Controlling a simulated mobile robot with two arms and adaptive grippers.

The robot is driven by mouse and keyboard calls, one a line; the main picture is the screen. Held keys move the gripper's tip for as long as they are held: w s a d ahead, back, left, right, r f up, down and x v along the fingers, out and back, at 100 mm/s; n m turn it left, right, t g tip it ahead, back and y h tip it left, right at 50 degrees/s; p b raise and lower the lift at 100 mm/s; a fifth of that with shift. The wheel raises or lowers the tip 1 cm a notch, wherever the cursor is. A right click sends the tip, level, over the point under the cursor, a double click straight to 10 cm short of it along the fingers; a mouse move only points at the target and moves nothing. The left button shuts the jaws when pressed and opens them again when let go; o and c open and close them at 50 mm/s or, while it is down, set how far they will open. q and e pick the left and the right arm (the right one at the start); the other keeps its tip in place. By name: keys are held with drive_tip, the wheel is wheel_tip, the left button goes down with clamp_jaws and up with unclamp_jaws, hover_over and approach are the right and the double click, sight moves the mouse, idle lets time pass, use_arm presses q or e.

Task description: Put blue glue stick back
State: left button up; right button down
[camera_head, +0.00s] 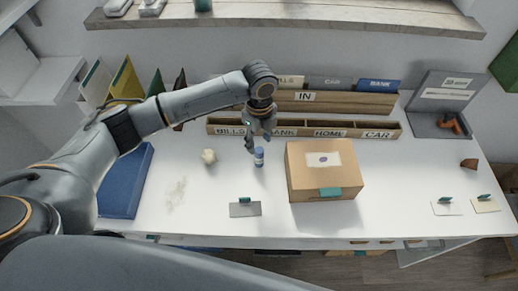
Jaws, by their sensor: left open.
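The blue glue stick (259,157) stands upright on the white desk (232,180), just left of a cardboard box. It has a blue cap and a pale label. My left gripper (258,142) points down directly above the glue stick, with its fingers open near the cap. I cannot tell from this view whether the fingers touch it. My right gripper does not show.
The cardboard box (298,185) stands close on the right. A labelled wooden organizer (350,131) is behind. A crumpled paper ball (209,156) lies left, a grey card holder (245,209) in front, and a blue folder (124,185) further left.

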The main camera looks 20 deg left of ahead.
use_arm(q)
wheel_tip(320, 180, up, 7)
drive_tip(key=shift+b, duration=0.45)
drive_tip(key=shift+f, duration=0.15)
